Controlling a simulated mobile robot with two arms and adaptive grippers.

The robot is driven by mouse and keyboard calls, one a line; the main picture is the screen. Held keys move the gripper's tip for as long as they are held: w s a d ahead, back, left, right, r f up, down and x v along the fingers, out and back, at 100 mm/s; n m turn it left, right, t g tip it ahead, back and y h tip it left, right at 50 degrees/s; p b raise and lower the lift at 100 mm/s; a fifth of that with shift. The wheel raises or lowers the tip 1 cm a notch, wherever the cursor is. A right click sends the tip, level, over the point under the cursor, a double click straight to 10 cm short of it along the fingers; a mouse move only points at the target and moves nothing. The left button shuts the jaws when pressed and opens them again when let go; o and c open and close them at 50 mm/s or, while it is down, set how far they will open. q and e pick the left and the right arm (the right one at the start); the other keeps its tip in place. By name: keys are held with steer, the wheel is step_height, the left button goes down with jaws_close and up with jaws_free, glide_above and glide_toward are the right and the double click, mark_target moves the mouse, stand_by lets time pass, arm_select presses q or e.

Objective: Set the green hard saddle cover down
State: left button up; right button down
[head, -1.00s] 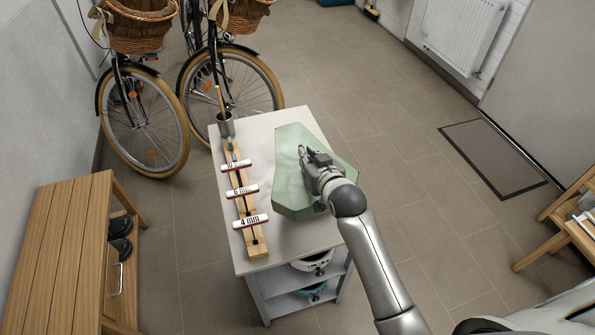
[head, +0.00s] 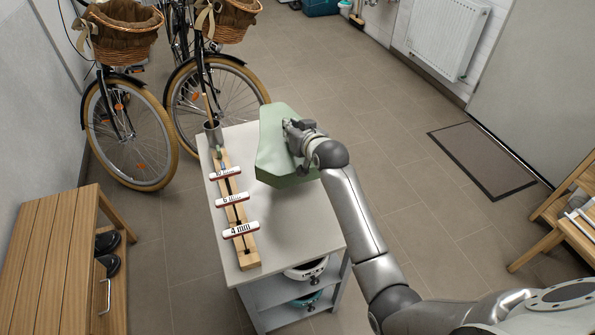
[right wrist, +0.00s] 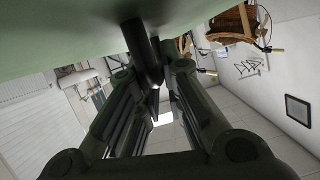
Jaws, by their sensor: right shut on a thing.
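The green hard saddle cover (head: 272,140) is a pale green, faceted shell. My right gripper (head: 296,132) is at its right side in the head view, shut on it. In the right wrist view the cover (right wrist: 60,25) fills the top, and a dark peg (right wrist: 141,50) runs from it between the fingers of my gripper (right wrist: 158,85). The cover is over the far right part of the grey bench top (head: 285,225) and reaches past its edge. A dark shadow lies under its near side; the gap below is hard to judge. My left gripper is not in view.
On the bench's left side lie a wooden rack (head: 238,215) with labelled 4 mm and 6 mm pieces and a metal cup (head: 213,133). The near right bench top is bare. Bicycles (head: 215,100) stand behind, a wooden shoe bench (head: 60,260) at left.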

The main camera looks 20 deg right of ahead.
mark_target(301, 161)
steer(key=s+f, duration=0.1)
steer(key=s, duration=0.1)
steer(key=s+f, duration=0.2)
steer(key=s+f+p, duration=0.1)
steer(key=s+f, duration=0.1)
steer(key=shift+a, duration=0.25)
steer(key=f, duration=0.2)
steer(key=s+f, duration=0.1)
steer(key=f, duration=0.2)
steer(key=shift+s, duration=0.15)
steer(key=shift+f, duration=0.1)
steer(key=c, duration=1.6)
jaws_free()
steer(key=shift+o, duration=0.2)
